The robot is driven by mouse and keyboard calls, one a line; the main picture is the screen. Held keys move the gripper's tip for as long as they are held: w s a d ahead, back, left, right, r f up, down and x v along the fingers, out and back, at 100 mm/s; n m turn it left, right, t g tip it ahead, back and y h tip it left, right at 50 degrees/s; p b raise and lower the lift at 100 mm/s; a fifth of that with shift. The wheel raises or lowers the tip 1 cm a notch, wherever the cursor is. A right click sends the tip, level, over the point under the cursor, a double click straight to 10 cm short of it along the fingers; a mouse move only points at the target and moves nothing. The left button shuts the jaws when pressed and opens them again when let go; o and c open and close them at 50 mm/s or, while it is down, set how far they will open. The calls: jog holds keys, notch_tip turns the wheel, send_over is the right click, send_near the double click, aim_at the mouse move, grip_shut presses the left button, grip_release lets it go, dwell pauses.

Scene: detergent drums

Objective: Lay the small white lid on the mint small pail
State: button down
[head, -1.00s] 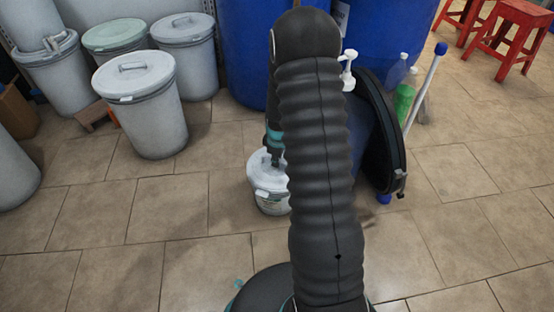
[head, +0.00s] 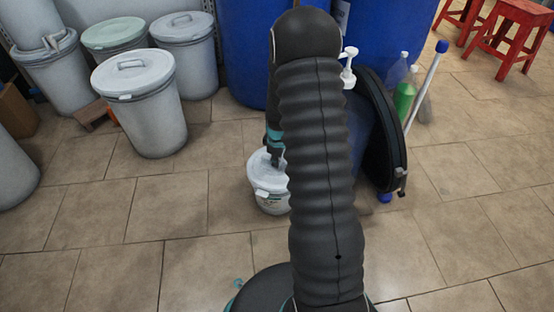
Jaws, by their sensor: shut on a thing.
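The small white lid (head: 263,180) is at the mouth of the small pail (head: 269,204), on the floor just left of my arm. The pail looks whitish with a printed label, and its right side is hidden behind my arm. My gripper (head: 277,162) points down and is shut on the small white lid from above. Its fingertips are small and partly hidden by my arm. The lid looks about level over the pail; I cannot tell whether it touches the rim all round.
Several grey lidded bins (head: 143,110) stand at the left, one with a pale green lid (head: 113,33). Large blue drums (head: 245,55) stand behind my arm. A black round lid (head: 385,130) leans at the right, near bottles (head: 404,97) and red stools (head: 512,40). The front floor is mostly clear.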

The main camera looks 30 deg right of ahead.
dwell(0.3)
jog(key=c, duration=0.6)
grip_release()
jog(key=shift+c, duration=0.2)
jog(key=shift+r+p, duration=2)
jog(key=shift+r, duration=1.45)
